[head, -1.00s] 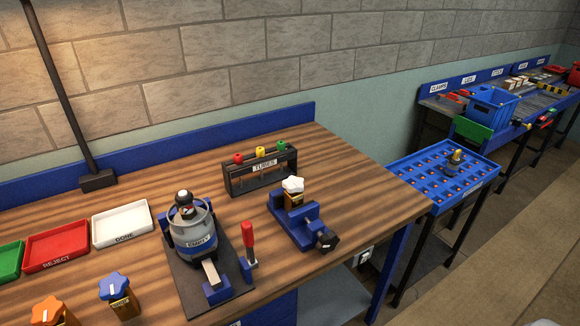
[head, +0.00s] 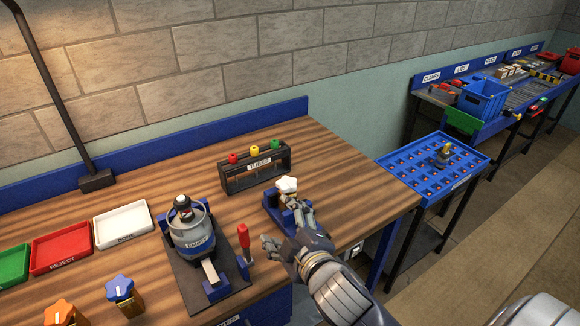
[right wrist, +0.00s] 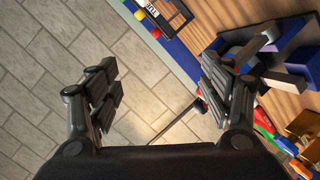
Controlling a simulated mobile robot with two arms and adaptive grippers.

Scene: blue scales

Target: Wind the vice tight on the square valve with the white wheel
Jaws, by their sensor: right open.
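The blue vice (head: 272,199) stands on the wooden bench, right of the middle. The square valve with the white wheel (head: 287,184) sits upright in it. The vice's front end and its black handle are hidden behind my right gripper (head: 282,227) in the head view. That gripper is open and empty, its fingers spread at the front of the vice; whether one touches it I cannot tell. In the right wrist view the open fingers (right wrist: 160,75) show nothing between them but floor or wall beyond, and blue parts lie behind the right finger. My left gripper is not in view.
A black tube rack (head: 255,168) stands behind the vice. A grey pot marked EMPTY (head: 190,232) and a red-handled clamp (head: 244,242) stand to the left. White (head: 122,223) and red trays (head: 62,247) lie farther left. A blue perforated table (head: 415,166) stands beyond the bench's right edge.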

